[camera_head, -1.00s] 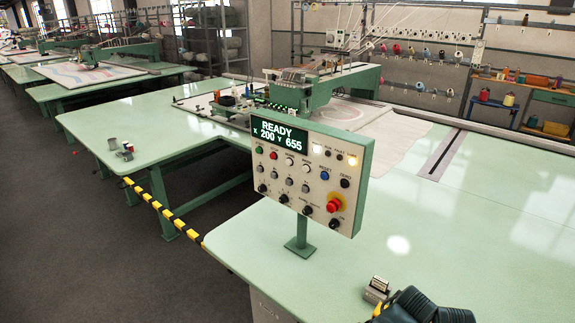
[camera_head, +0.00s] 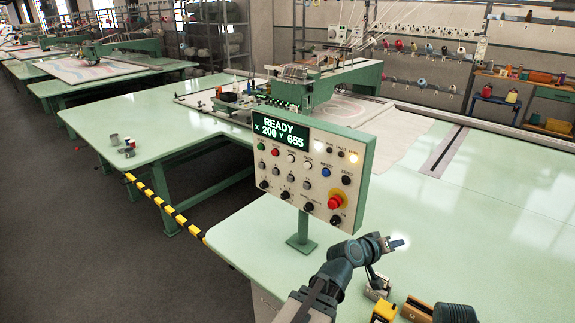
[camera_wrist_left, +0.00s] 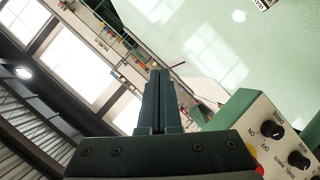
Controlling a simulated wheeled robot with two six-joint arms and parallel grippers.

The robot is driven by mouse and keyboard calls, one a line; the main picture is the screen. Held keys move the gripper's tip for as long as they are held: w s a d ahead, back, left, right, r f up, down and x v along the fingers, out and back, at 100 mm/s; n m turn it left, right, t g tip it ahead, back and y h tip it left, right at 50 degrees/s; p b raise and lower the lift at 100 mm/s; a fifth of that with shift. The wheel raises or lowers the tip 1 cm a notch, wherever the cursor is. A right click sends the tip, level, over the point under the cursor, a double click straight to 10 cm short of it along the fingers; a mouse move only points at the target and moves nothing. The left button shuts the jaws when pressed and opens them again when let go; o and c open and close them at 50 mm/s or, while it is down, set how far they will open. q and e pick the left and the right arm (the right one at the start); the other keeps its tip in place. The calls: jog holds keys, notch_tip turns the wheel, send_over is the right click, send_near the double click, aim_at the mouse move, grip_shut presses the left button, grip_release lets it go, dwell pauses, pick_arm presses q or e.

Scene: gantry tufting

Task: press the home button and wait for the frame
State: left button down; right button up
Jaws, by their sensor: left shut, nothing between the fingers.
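The control panel (camera_head: 310,170) stands on a green post at the table's front. Its screen (camera_head: 280,130) reads READY, X 200, Y 655. A row of coloured buttons includes a white home button (camera_head: 291,157) that looks uncovered. My left gripper (camera_head: 393,243) is shut and empty, to the right of the panel's lower edge and apart from the buttons. In the left wrist view its shut fingers (camera_wrist_left: 157,72) point away from the camera, with a panel corner (camera_wrist_left: 265,135) at the lower right. The gantry frame head (camera_head: 290,88) stands behind the panel. My right gripper is not in view.
A red emergency stop (camera_head: 336,201) sits at the panel's lower right. The pale green table (camera_head: 480,240) is clear to the right.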

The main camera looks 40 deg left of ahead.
pick_arm(q)
jog(key=w+a+r+n+t+y, duration=0.2)
jog(key=a+r+n+t+y, duration=0.3)
jog(key=a, duration=0.7)
jog(key=s+a+r+n+g+y, duration=0.1)
jog(key=a+n+y, duration=0.4)
jog(key=a, duration=0.7)
jog(key=s+a+r+n+g+y, duration=0.2)
jog(key=s+a+n+y, duration=0.3)
jog(key=a+n, duration=0.4)
jog(key=a+y, duration=0.1)
jog(key=a, duration=0.1)
jog(key=shift+s+a+r+n+g, duration=0.25)
jog(key=shift+s+a+n+g, duration=0.1)
jog(key=shift+s+n+g, duration=0.05)
send_near(287, 159)
jog(key=x, duration=0.6)
jog(key=shift+s, duration=0.1)
